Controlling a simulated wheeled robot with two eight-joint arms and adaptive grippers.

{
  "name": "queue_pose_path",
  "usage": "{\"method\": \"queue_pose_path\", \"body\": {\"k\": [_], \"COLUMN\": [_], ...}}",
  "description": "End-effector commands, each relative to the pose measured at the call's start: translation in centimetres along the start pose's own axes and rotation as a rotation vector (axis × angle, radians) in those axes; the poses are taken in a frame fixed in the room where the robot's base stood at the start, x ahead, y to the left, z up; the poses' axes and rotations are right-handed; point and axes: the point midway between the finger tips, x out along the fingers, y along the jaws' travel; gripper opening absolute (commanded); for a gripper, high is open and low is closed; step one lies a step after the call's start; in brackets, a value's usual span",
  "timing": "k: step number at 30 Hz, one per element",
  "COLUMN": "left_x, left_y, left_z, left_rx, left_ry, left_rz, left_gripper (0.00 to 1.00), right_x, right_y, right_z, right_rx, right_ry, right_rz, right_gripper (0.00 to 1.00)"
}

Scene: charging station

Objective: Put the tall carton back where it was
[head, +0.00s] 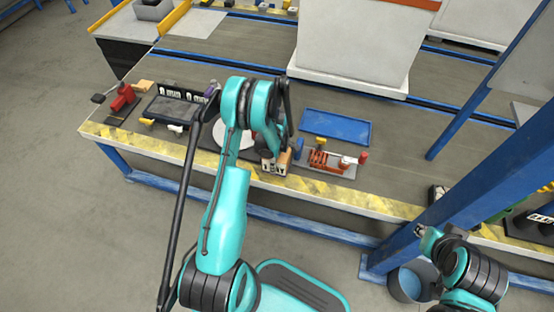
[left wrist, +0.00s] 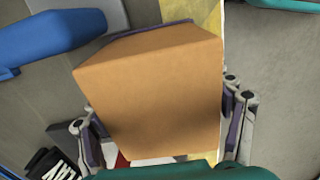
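An orange-brown carton (left wrist: 150,90) fills the middle of the left wrist view, seen close up, with one finger of my left gripper (left wrist: 165,130) against each side. The gripper looks shut on it. In the head view an orange carton (head: 284,160) shows at the table's front edge beside the end of my left arm, which hides most of my left gripper there. I cannot tell from the head view whether the carton touches the table. My right arm is at the lower right, and its gripper is not clearly visible.
A blue tray (head: 336,127) and a grey tray with red parts (head: 328,160) lie to the right. A blue upright object (head: 299,149) stands close by. A black tray (head: 174,110) and a red tool (head: 123,98) are on the left. A blue post (head: 455,195) stands at right.

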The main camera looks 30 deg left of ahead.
Motion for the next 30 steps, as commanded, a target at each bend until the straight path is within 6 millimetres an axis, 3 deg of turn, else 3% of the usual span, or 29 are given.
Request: {"method": "queue_pose_path", "body": {"k": [14, 30], "left_x": [-0.5, -10.9], "left_y": [0.0, 0.0], "left_z": [0.0, 0.0], "left_rx": [0.000, 0.000], "left_ry": [0.000, 0.000], "left_rz": [0.000, 0.000], "left_gripper": [0.98, 0.98], "right_x": [-0.1, -3.4], "right_y": [0.0, 0.0], "right_z": [0.0, -2.4], "right_rx": [0.000, 0.000], "right_ry": [0.000, 0.000], "right_rz": [0.000, 0.000], "right_gripper": [0.00, 0.00]}}
